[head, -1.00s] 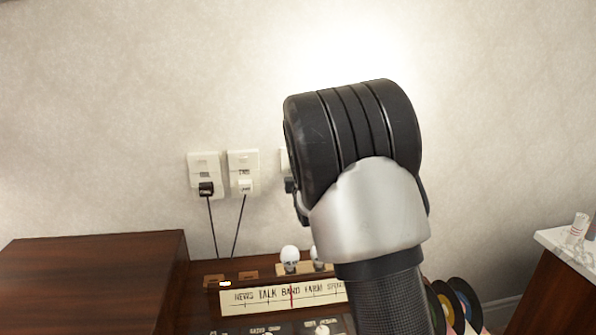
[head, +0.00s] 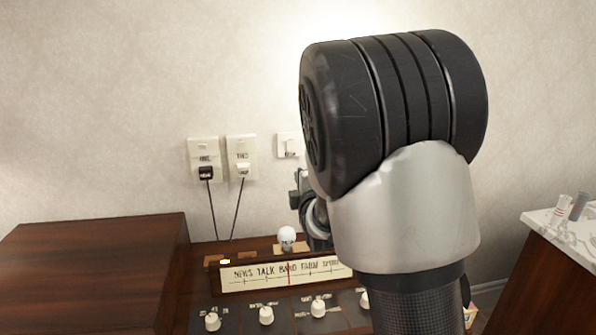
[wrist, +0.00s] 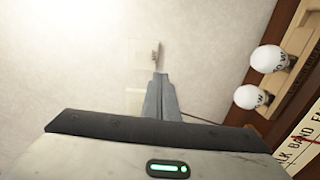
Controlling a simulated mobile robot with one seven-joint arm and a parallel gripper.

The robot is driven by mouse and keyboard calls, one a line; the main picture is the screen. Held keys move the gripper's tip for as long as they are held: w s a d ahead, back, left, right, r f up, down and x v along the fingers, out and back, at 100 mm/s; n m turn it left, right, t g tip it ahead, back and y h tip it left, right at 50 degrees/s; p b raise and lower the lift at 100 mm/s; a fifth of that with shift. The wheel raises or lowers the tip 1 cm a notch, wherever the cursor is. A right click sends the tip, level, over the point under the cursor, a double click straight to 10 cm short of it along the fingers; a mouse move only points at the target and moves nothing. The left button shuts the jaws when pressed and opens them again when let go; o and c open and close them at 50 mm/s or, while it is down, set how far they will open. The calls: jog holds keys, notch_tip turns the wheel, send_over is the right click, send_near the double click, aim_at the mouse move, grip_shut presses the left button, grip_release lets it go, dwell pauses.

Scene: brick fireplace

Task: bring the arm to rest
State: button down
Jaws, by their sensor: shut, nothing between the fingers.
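My arm fills the right-centre of the head view, a black ribbed joint above a silver collar, in front of the wall and the radio-like console. My gripper (wrist: 160,82) shows in the wrist view, its grey fingers together and empty, with the wall and wall plates beyond the tips. In the head view the fingers are hidden behind my arm; only a small part of the wrist shows at its left edge.
The wooden console (head: 232,283) has a dial strip (head: 285,275), several white knobs (head: 266,315) and a white bulb (head: 287,238). Two plugged outlets (head: 204,158) are on the wall. A wooden cabinet (head: 90,265) stands left, a marble-topped counter (head: 565,230) right. Open space lies above the console.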

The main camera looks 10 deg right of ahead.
jog(key=shift+s, duration=0.2)
jog(key=s+r+m+g, duration=0.1)
jog(key=s+m+g, duration=0.65)
jog(key=s, duration=1.15)
jog(key=s+m+g, duration=0.4)
jog(key=s+m, duration=0.7)
jog(key=s, duration=0.8)
notch_tip(320, 180, up, 25)
jog(key=p, duration=2.5)
jog(key=shift+w+d, duration=0.2)
jog(key=shift+w, duration=0.05)
